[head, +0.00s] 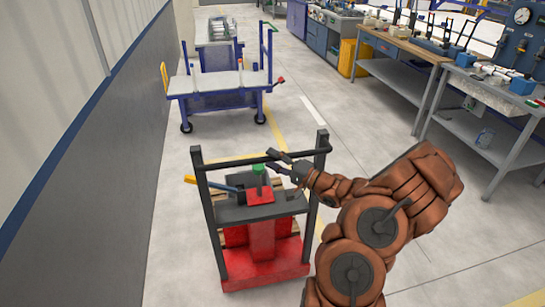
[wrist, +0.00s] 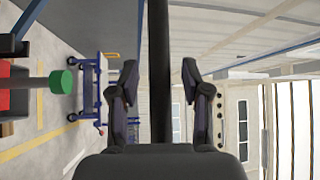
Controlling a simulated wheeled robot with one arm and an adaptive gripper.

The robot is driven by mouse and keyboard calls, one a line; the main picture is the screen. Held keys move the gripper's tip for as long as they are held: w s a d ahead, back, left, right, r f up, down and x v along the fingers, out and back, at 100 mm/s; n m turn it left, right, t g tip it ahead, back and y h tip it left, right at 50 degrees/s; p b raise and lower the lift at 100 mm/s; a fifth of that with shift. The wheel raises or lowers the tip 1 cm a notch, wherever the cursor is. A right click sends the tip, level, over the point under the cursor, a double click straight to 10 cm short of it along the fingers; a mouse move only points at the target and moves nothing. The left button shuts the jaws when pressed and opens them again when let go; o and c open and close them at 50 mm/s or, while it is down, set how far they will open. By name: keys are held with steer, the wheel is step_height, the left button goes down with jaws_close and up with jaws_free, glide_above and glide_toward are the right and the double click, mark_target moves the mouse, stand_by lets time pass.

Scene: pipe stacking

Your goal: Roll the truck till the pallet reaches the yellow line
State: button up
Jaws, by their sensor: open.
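The truck (head: 262,262) stands in the lower middle of the head view, with a red base, dark uprights and a dark handle bar (head: 235,161) across the top. Pale wooden slats, seemingly the pallet (head: 291,222), show partly behind its red body and dark shelf; most of them are hidden. A yellow line (head: 275,128) runs along the floor past the truck's far right side. My gripper (head: 272,161) is open at the handle bar. In the wrist view its fingers (wrist: 159,72) stand apart, one on each side of the dark bar, with gaps visible.
A blue cart (head: 215,84) with a pale top stands on the floor ahead of the truck. A grey wall (head: 95,150) runs along the left. Workbenches (head: 400,50) with tools line the right. The floor between cart and truck is clear.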

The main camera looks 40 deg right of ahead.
steer(key=shift+w+a, duration=0.15)
steer(key=shift+w, duration=0.15)
steer(key=shift+c, duration=0.2)
jaws_close()
stand_by(0.3)
